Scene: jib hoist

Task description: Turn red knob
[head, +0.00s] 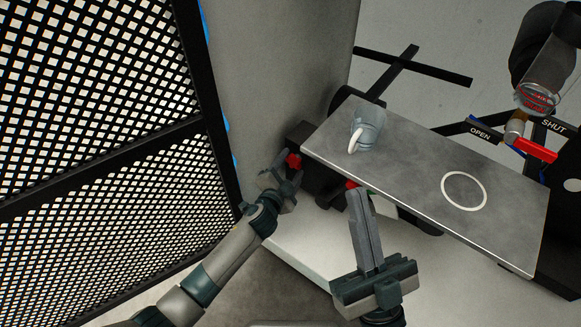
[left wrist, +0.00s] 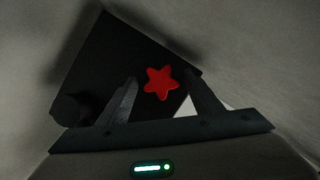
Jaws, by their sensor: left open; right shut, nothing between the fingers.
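The red knob (head: 293,161) sits on a dark block at the left end of the grey table. In the left wrist view it is a red star-shaped knob (left wrist: 161,83) on a black face. My left gripper (head: 284,180) is open just in front of the knob. In the left wrist view its fingers (left wrist: 165,98) stand on either side of the knob, with gaps visible between knob and fingers. My right gripper (head: 361,193) is shut and empty, pointing up in front of the table's near edge.
The grey table (head: 410,165) carries a glass mug (head: 366,128) and a white ring mark (head: 464,190). A second red part (head: 351,185) shows below the table edge. A red lever (head: 534,150) stands near OPEN and SHUT labels at right. A mesh panel (head: 90,110) fills the left.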

